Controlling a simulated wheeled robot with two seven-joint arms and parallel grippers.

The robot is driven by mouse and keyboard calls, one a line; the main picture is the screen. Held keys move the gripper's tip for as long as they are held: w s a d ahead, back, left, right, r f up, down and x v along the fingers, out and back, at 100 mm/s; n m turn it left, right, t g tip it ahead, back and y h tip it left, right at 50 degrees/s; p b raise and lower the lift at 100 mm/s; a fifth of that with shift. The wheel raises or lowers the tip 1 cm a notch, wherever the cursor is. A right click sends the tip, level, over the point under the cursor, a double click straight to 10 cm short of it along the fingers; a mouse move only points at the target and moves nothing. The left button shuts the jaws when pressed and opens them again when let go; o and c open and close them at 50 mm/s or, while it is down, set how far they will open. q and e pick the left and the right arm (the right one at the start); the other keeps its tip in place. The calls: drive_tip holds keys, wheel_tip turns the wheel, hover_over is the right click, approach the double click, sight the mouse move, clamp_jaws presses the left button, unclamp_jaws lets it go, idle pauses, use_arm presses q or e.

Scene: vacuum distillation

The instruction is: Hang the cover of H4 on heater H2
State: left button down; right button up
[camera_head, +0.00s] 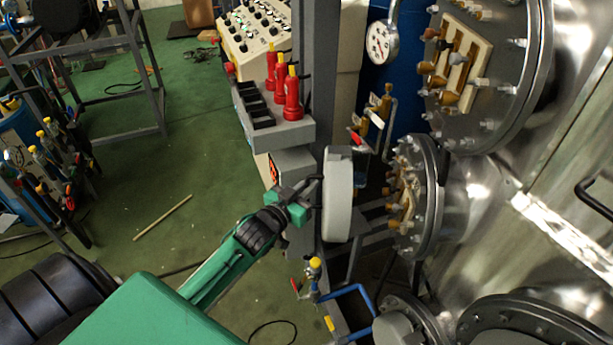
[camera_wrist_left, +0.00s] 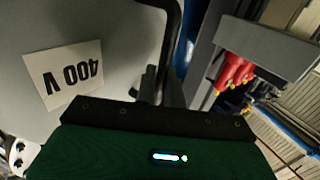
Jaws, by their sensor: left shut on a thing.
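The cover (camera_head: 338,195) is a pale grey round cap, seen nearly edge-on in the middle of the head view. My left gripper (camera_head: 308,198) is shut on its dark handle, on the cover's left side. In the left wrist view the cover's grey face (camera_wrist_left: 95,25) carries an upside-down "400 V" label (camera_wrist_left: 64,75), and the handle (camera_wrist_left: 171,45) rises from the jaws. An uncovered flange with bolts and terminals (camera_head: 415,195) lies right of the cover, apart from it. A larger uncovered terminal flange (camera_head: 485,60) is above. No heater number is readable. My right gripper is out of view.
A grey rack (camera_head: 275,130) with red bottle-like items (camera_head: 292,95) stands just above left of the cover, beside an upright post. A gauge (camera_head: 380,42) and terminals are behind. Blue pipe (camera_head: 350,290) and valves lie below. Green floor at left is mostly open.

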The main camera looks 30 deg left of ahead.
use_arm(q)
drive_tip(key=w+d+f, duration=0.1)
drive_tip(key=w+d, duration=0.7)
drive_tip(key=d, duration=0.4)
drive_tip(key=shift+w+d+f, duration=0.25)
drive_tip(key=shift+f, duration=0.05)
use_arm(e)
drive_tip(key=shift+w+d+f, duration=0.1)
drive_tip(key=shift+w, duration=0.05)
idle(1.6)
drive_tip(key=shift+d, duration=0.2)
